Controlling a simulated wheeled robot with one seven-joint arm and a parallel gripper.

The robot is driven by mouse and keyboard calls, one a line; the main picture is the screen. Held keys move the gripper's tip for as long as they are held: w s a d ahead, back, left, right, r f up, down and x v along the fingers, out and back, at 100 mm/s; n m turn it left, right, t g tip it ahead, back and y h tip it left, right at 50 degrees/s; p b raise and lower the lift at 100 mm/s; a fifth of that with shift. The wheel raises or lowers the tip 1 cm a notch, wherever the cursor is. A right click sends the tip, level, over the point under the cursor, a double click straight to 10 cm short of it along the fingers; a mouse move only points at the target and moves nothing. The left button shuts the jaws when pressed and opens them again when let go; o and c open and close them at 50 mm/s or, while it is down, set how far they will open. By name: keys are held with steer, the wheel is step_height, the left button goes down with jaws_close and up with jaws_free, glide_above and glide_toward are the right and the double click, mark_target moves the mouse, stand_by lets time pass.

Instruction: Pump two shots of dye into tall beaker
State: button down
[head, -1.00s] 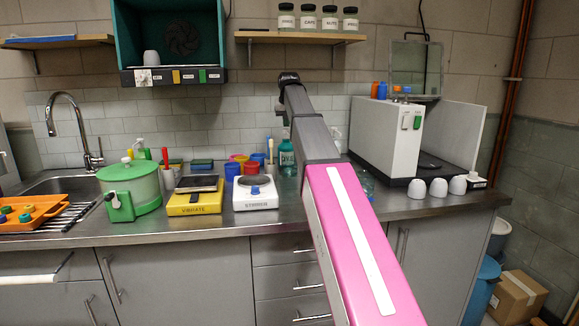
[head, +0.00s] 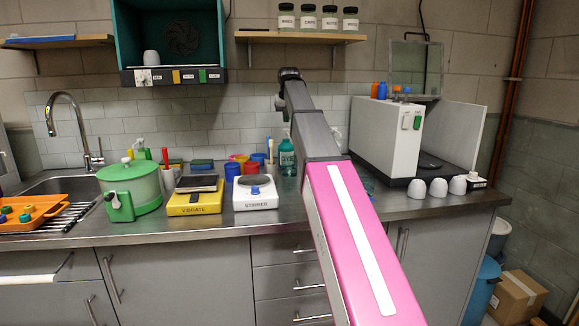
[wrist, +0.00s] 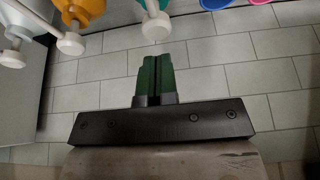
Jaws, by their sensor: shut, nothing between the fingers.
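A teal bottle labelled DYE (head: 287,161) stands at the back of the counter, partly hidden by my arm in the head view. In the wrist view, a teal bottle (wrist: 140,4) with a white pump nozzle (wrist: 155,27) shows at the top edge, just beyond my fingertips. My gripper (wrist: 156,58) is shut and empty, its green fingers together and pointing towards that nozzle, apparently apart from it. I cannot make out the tall beaker clearly; a bluish clear piece (head: 367,183) shows just right of my arm.
Orange (wrist: 86,10) and white pump bottles (wrist: 18,28) stand left of the teal one in the wrist view. A stirrer (head: 255,194), a vibrate plate (head: 195,197) and coloured cups are left of my arm. A white machine (head: 385,140) and white cups (head: 438,188) are right.

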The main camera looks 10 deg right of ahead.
step_height(320, 180, up, 5)
steer(key=shift+r, duration=0.1)
stand_by(0.4)
steer(key=shift+s, duration=0.1)
